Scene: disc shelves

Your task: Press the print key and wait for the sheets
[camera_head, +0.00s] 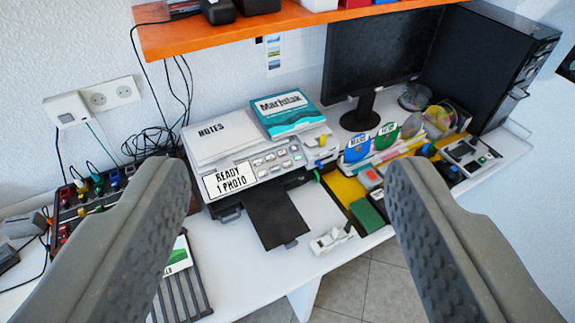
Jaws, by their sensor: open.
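The printer (296,172) stands on the white desk in the middle of the view. Its panel carries several small round keys (270,157); which one is the print key is too small to tell. A sign (229,179) on its front reads "READY 1 PHOTO". A black flap or sheet (274,217) extends from its front, beside a white surface (313,206). A notes stack (221,136) and a teal "Marhulak" box (287,112) lie on top. My gripper (285,190) is open and empty, its two grey fingers in front of the printer at left and right.
An orange shelf (290,28) hangs above the printer. A monitor (368,62) and black computer tower (488,65) stand at the back right. A yellow tray (345,188) with discs and small items is right of the printer. Cables and a connector box (67,214) are at left.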

